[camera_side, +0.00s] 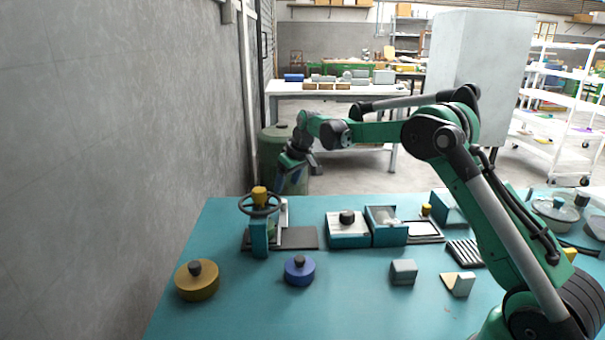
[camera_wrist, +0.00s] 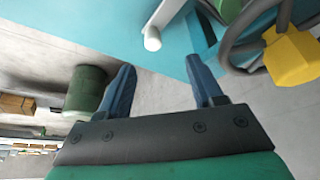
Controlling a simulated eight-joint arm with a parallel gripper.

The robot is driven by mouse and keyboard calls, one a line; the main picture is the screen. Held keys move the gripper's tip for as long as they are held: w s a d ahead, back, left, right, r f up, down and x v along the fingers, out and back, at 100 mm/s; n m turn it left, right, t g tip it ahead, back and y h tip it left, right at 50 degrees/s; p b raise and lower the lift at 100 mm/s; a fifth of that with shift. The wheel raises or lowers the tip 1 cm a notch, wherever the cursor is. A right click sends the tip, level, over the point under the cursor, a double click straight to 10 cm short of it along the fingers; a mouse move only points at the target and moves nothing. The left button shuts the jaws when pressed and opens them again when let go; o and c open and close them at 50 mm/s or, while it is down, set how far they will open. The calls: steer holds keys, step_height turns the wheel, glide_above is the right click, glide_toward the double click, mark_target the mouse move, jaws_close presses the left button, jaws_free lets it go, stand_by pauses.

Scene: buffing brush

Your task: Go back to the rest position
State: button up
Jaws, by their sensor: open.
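My gripper (camera_side: 288,178) is raised above the back left of the teal table (camera_side: 340,290), close to the green stand with a dark handwheel (camera_side: 243,206) and yellow knob (camera_side: 260,194). In the wrist view my gripper (camera_wrist: 163,78) shows two blue fingers spread apart with nothing between them. The yellow knob (camera_wrist: 293,58) and part of the handwheel (camera_wrist: 232,42) are to the right of the fingers there, apart from them. No brush can be made out.
A gold round pot (camera_side: 198,285) and a blue one (camera_side: 299,273) stand at the front left. A green drum (camera_side: 295,185) stands behind the table. The front middle is clear.

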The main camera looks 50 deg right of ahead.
steer(key=s+a+r+t, duration=0.1)
steer(key=s+a+r, duration=0.8)
steer(key=s, duration=0.1)
steer(key=s+a+f+t, duration=0.1)
steer(key=s+a+f, duration=0.1)
steer(key=s, duration=0.4)
steer(key=s+a+f, duration=0.2)
steer(key=s+a, duration=0.1)
steer(key=s, duration=0.4)
steer(key=shift+s+a+t, duration=0.15)
steer(key=shift+t, duration=0.25)
